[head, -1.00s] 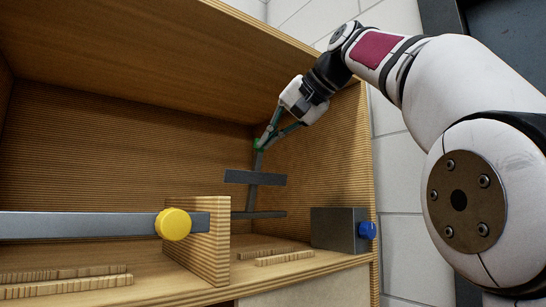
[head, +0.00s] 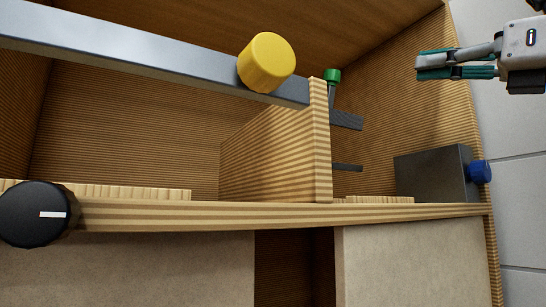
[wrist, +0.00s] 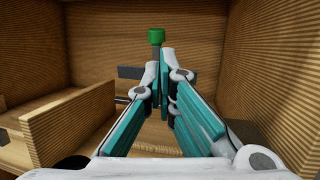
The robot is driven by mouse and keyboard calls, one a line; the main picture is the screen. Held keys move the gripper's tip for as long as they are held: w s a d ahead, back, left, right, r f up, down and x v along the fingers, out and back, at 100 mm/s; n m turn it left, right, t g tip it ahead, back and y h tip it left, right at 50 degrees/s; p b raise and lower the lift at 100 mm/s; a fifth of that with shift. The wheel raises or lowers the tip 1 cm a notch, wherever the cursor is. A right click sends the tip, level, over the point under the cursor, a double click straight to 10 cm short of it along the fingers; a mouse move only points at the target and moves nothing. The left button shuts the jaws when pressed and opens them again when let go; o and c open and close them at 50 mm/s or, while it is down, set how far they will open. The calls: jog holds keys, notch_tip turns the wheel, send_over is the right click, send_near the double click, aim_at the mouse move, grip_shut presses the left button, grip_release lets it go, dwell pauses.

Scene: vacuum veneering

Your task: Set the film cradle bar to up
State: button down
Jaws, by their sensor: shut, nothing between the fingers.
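A long grey bar (head: 150,57) with a yellow knob (head: 267,62) crosses the left bay in the head view and ends at the wooden divider; it looks like the film cradle bar. It slopes in the tilted picture. Its left end is out of frame. My gripper (head: 418,66) is shut and empty at the upper right, apart from the bar and to the right of the yellow knob. In the wrist view my closed fingers (wrist: 160,62) point into the right bay. I cannot make out the yellow knob there.
A green-topped lever (head: 333,76) stands behind the wooden divider (head: 290,150); its green knob (wrist: 156,36) shows beyond my fingertips. A grey box (head: 430,172) with a blue knob (head: 481,171) sits at right. A black dial (head: 35,214) is at front left.

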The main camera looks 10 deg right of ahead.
jog(key=p+x, duration=0.1)
jog(key=x, duration=1.2)
jog(key=shift+w+a, duration=0.2)
jog(key=shift+r, duration=0.1)
jog(key=shift+w+r+p, duration=0.1)
jog(key=shift+r+p, duration=0.05)
jog(key=shift+p, duration=0.4)
jog(key=w+p, duration=0.1)
jog(key=p, duration=0.2)
jog(key=w+a+r+p, duration=0.1)
jog(key=w+p, duration=0.1)
jog(key=p, duration=0.1)
jog(key=shift+a+r+g+h, duration=0.1)
jog(key=shift+r+g+h, duration=0.05)
jog(key=shift+g+h, duration=0.2)
